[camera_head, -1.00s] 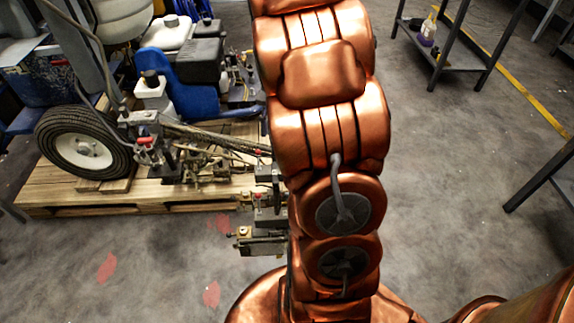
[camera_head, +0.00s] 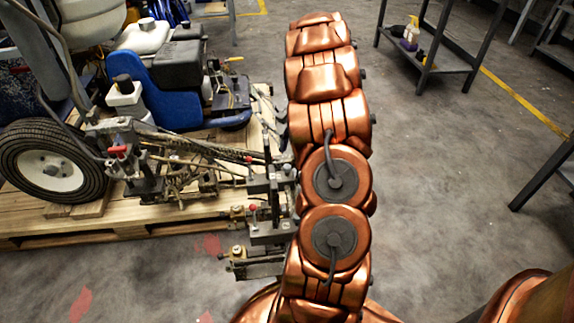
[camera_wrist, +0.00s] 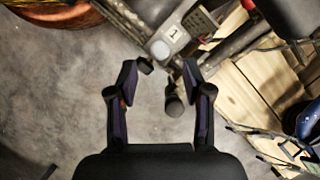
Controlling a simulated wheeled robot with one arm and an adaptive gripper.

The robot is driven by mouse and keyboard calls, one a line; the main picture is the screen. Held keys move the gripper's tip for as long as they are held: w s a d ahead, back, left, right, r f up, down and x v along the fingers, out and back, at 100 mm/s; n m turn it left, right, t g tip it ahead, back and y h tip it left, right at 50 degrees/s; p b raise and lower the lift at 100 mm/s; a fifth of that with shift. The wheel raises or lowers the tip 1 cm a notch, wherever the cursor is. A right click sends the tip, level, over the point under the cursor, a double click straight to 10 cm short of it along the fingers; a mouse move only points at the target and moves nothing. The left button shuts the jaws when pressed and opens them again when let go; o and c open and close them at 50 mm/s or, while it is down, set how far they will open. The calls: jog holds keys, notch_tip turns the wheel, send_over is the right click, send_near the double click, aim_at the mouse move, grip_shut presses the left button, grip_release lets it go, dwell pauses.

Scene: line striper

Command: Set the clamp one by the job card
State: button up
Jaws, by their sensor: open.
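In the wrist view my gripper (camera_wrist: 168,70) is open, with its two dark fingers apart and nothing held. A grey metal part with a white plate marked "1" (camera_wrist: 173,33) lies just beyond the fingertips. A dark round-ended knob or lever (camera_wrist: 174,104) shows between the fingers; I cannot tell whether a finger touches it. In the head view metal clamp-like fittings (camera_head: 262,228) with red and brass knobs stick out from the striper, left of my arm. Which of them is clamp one is not clear there. I cannot make out a readable job card.
The striper, with a black-tyred wheel (camera_head: 50,172) and a blue body (camera_head: 170,92), stands on a wooden pallet (camera_head: 120,228). A grey shelf table (camera_head: 440,58) with bottles stands at the back right. Open concrete floor lies right of my arm.

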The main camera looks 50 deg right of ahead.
aim_at(287, 166)
jog(key=shift+b+x, duration=0.6)
jog(key=shift+x, duration=2)
grip_shut()
